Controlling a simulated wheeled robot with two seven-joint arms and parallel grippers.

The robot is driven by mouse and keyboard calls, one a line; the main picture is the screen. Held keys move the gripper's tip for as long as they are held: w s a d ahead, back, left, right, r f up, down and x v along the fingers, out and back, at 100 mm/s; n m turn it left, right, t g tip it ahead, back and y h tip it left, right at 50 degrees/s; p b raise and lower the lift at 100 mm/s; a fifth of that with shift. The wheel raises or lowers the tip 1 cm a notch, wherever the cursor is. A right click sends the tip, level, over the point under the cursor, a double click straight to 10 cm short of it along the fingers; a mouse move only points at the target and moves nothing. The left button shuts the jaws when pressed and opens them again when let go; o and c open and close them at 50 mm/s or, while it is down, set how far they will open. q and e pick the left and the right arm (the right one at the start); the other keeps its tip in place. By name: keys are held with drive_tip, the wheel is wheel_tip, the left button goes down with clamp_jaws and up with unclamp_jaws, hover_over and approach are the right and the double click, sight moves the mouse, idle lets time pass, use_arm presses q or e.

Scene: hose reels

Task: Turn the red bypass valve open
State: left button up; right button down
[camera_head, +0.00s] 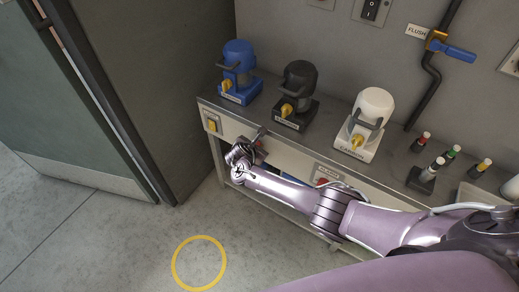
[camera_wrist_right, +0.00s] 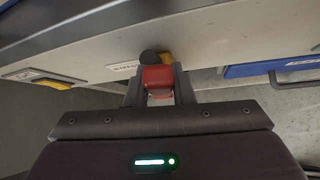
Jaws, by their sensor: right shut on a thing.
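The red bypass valve (camera_wrist_right: 157,78) shows in the right wrist view as a short red handle in front of a dark round hub, on the pale front panel of the bench. My right gripper (camera_wrist_right: 158,88) is shut on this red handle, with one finger on each side. In the head view my right arm reaches in from the right, and its gripper (camera_head: 261,138) is at the bench's front face. The valve is hidden there behind the wrist and gripper. Whether the valve stands open or closed I cannot tell. My left gripper is not in view.
The bench (camera_head: 222,108) carries blue (camera_head: 238,70), black (camera_head: 298,92) and white (camera_head: 368,120) units with yellow knobs. A yellow switch (camera_head: 212,125) is on its front, left of my gripper. A blue-handled flush valve (camera_head: 455,50) is on the wall. Floor in front is clear.

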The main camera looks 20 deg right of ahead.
drive_tip(key=shift+w+a+r+n+g+h+b, duration=0.1)
drive_tip(key=shift+w+a+n+g+h+b, duration=0.45)
drive_tip(key=shift+g+b, duration=0.45)
drive_tip(key=c, duration=1.2)
unclamp_jaws()
drive_tip(key=shift+w, duration=0.1)
drive_tip(key=shift+c, duration=0.2)
drive_tip(key=shift+a+r+p, duration=0.2)
drive_tip(key=shift+r+p, duration=0.2)
drive_tip(key=p+v, duration=0.2)
drive_tip(key=v, duration=0.5)
drive_tip(key=shift+f+p, duration=0.25)
drive_tip(key=shift+p, duration=0.15)
drive_tip(key=shift+a, duration=0.1)
